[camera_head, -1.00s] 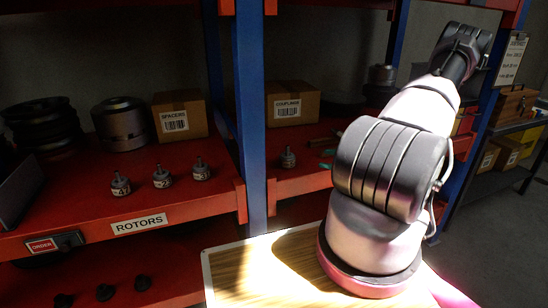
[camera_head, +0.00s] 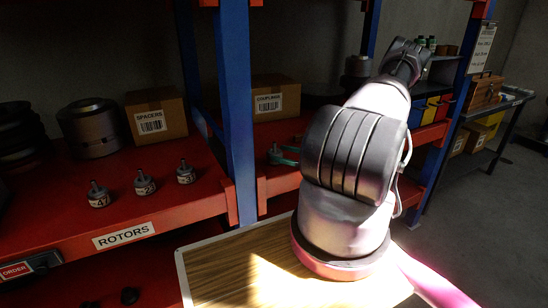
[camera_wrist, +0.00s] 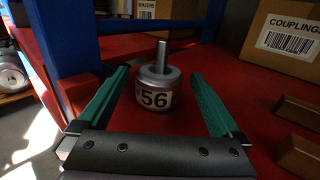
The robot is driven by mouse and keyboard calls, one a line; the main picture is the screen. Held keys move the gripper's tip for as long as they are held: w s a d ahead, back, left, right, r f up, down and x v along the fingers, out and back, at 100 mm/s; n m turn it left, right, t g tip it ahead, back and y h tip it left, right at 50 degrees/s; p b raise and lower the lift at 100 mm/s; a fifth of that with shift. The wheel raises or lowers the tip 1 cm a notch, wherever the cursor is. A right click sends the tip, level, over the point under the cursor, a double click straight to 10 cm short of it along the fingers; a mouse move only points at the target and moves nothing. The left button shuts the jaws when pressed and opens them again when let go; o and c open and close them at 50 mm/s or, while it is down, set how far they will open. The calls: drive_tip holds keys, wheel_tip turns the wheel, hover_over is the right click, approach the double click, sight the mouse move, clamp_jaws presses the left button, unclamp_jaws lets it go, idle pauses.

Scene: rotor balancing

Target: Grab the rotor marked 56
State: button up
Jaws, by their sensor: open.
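The rotor marked 56 (camera_wrist: 155,88) is a grey metal cylinder with an upright shaft and a white label. It stands upright on the red shelf and sits between the two green fingers of my gripper (camera_wrist: 158,73) in the wrist view. The fingers are open, with a gap on each side of the rotor. In the head view the green fingers (camera_head: 289,154) show small at the shelf, around the small rotor (camera_head: 274,151).
A couplings box (camera_wrist: 287,38) stands behind right, and brown blocks (camera_wrist: 300,152) lie to the right. A blue post (camera_wrist: 50,40) rises on the left. Other rotors (camera_head: 145,184) stand on the left shelf bay. A wooden-topped table (camera_head: 225,262) is below my arm.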

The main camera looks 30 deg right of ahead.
drive_tip(key=shift+x, duration=1)
drive_tip(key=shift+d, duration=0.1)
drive_tip(key=c, duration=1.5)
clamp_jaws()
drive_tip(key=shift+r, duration=0.1)
